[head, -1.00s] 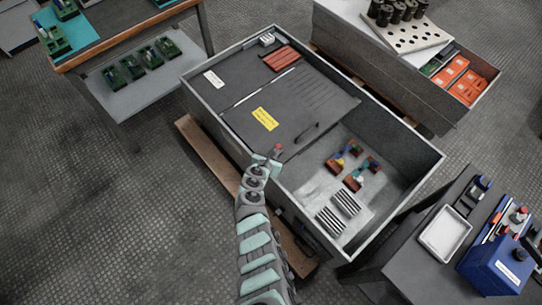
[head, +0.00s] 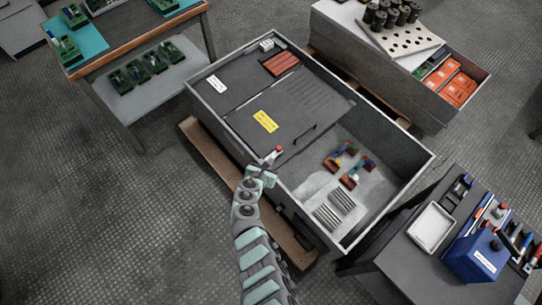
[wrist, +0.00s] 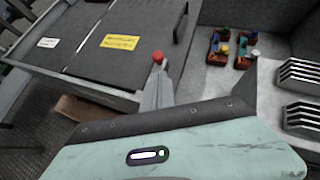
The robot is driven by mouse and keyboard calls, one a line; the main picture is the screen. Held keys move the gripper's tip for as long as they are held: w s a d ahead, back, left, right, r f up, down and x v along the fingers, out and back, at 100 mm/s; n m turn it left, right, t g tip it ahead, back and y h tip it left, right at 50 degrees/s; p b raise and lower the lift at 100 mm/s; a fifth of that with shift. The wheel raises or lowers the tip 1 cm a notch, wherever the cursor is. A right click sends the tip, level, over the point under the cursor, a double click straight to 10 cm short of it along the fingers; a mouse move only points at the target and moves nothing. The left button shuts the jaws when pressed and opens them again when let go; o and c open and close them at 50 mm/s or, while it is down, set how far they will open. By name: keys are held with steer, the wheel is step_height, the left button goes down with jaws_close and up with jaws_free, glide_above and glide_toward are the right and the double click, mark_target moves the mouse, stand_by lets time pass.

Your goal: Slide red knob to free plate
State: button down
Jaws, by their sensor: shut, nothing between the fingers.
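The red knob (head: 279,149) sits at the near corner of the dark grey plate (head: 290,105), close to the box's front wall. It also shows in the wrist view (wrist: 158,57), just beyond my fingertips. The plate lies flat in the top of the grey box and carries a yellow label and a bar handle. My gripper (head: 271,163) is at the box's front edge with its tips right at the knob. In the wrist view the grey fingers (wrist: 159,77) are together with nothing between them. I cannot tell whether they touch the knob.
The open right part of the box holds small coloured parts (head: 357,174) and striped blocks (head: 333,209). The box's rim (head: 405,190) stands above them. A side table with a white tray (head: 431,227) and a blue box (head: 478,257) is at the right. A workbench stands upper left.

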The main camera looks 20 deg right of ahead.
steer(key=shift+p+v, duration=0.3)
steer(key=shift+v, duration=0.5)
steer(key=shift+a, duration=0.1)
steer(key=shift+w, duration=0.1)
